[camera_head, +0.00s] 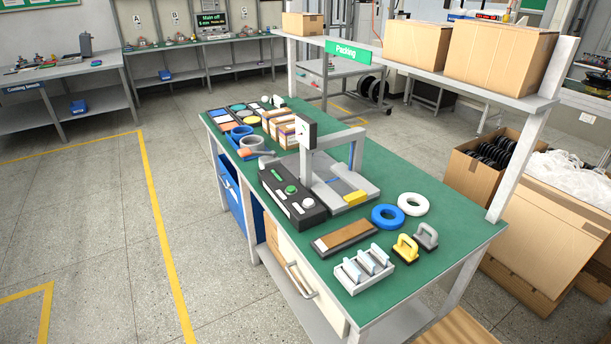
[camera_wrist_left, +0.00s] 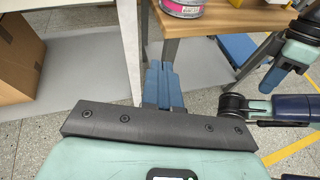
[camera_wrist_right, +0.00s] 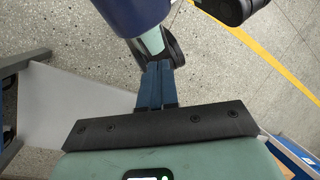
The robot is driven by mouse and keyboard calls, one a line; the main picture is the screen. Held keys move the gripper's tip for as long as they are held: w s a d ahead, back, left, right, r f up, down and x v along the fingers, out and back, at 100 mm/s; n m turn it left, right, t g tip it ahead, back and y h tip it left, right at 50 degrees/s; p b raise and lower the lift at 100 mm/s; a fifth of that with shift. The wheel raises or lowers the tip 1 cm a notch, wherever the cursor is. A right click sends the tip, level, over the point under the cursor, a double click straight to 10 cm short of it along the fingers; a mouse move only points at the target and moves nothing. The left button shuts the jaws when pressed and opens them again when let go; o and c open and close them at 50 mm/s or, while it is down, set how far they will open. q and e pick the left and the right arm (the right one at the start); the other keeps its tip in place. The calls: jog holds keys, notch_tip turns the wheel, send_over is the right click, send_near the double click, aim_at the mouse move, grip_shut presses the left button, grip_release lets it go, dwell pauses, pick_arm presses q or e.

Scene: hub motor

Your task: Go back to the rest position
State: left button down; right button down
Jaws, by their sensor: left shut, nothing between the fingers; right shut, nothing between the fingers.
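My left gripper (camera_wrist_left: 162,88) shows in the left wrist view, its two blue fingers together with nothing between them. It hangs in front of a wooden-topped table (camera_wrist_left: 232,18). My right gripper (camera_wrist_right: 156,84) shows in the right wrist view, also shut and empty, with grey floor and one of my arm links beyond it. Neither gripper shows in the head view. The head view shows the green packing table (camera_head: 452,222), with a grey press-like device (camera_head: 335,180), tape rolls and a white tray (camera_head: 352,282) on it.
A tin with a pink label (camera_wrist_left: 183,8) stands on the wooden table near my left gripper. A cardboard box (camera_wrist_left: 18,55) is at the left there. Cardboard boxes (camera_head: 500,58) sit on the packing shelf. Open floor (camera_head: 80,220) with yellow lines lies left of the packing table.

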pick_arm(q)
jog(key=s+a+f+m+g+y+p, duration=0.1)
jog(key=s+f+m+g+y, duration=0.15)
jog(key=s, duration=0.35)
jog(key=s+f+m+g+y+p, duration=0.2)
jog(key=s+m, duration=0.1)
jog(key=s, duration=0.4)
jog(key=s+a+r+m+y+p, duration=0.2)
jog(key=s+a+m+y+p, duration=0.2)
jog(key=s+a+m, duration=0.3)
jog(key=shift+s+a+m+y+p, duration=0.25)
jog(key=shift+s+m+y, duration=0.5)
jog(key=shift+s+m, duration=0.75)
jog(key=shift+w, duration=0.2)
